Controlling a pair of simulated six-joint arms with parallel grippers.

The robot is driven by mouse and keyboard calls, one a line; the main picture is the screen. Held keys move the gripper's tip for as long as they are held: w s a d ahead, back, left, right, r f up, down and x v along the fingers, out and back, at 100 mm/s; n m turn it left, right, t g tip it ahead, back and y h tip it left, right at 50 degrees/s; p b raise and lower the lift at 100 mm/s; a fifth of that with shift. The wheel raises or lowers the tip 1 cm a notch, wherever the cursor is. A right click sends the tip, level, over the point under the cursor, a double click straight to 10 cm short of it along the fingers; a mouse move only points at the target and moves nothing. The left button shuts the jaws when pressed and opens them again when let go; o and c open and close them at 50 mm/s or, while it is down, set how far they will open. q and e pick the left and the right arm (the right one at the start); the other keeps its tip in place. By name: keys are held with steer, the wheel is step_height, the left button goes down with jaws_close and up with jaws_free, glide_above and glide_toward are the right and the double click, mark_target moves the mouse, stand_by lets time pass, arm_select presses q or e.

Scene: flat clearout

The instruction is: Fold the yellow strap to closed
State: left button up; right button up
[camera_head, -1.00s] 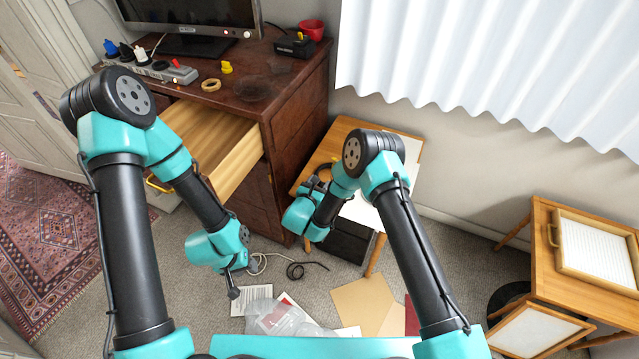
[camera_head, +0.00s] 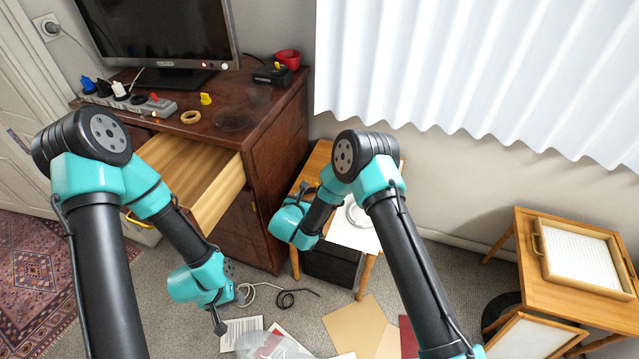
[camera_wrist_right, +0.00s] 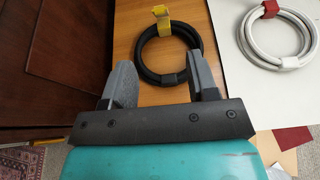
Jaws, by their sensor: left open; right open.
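The yellow strap (camera_wrist_right: 161,18) stands up from the far side of a coiled black cable (camera_wrist_right: 151,72) in the right wrist view. In the head view my right arm largely hides the coil and strap. My left gripper (camera_head: 219,326) is open, low over the floor, away from the coil.
A white coil (camera_wrist_right: 275,38) with a red strap (camera_wrist_right: 281,62) lies on white paper to the right. The wooden dresser (camera_head: 275,150) with its open drawer (camera_head: 215,200) stands left of the small table. Papers (camera_head: 355,325) lie on the floor.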

steer(key=x, duration=1.6)
steer(key=shift+w+d, duration=0.1)
steer(key=shift+w, duration=0.2)
steer(key=shift+f, duration=0.1)
steer(key=c, duration=0.9)
